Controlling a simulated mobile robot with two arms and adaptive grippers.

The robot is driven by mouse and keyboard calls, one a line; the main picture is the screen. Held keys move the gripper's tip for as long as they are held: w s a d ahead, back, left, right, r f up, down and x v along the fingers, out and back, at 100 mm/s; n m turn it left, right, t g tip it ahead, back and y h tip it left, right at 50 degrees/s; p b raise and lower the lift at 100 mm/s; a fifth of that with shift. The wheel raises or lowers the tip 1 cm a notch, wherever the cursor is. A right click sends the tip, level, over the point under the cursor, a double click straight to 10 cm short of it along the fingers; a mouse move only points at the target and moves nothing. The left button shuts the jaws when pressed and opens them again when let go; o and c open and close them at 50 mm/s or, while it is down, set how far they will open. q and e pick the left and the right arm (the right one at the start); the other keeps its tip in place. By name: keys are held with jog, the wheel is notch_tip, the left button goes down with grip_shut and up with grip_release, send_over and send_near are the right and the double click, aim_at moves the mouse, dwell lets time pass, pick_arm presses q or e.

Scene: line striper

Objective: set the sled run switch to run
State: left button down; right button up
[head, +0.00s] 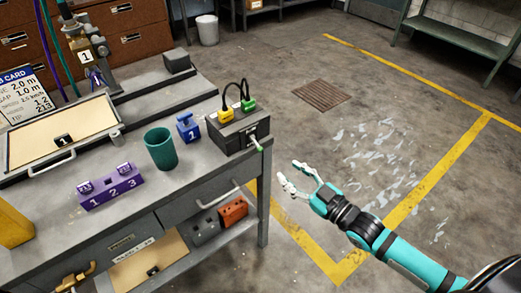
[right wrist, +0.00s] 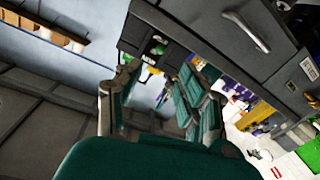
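A dark grey box (head: 239,132) stands on the right end of the workbench. My left gripper is not in view.
The workbench (head: 215,175) holds a teal cup (head: 160,148), a blue block (head: 188,127) and a purple numbered block (head: 110,186). A yellow plug (head: 226,115) and a green plug (head: 248,104) sit on the box, joined by a black cable. The floor to the right is clear.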

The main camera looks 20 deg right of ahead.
aim_at(260, 150)
jog(key=x, duration=1.2)
jog(key=shift+w+a, duration=0.1)
jog(key=shift+w, duration=0.1)
grip_shut()
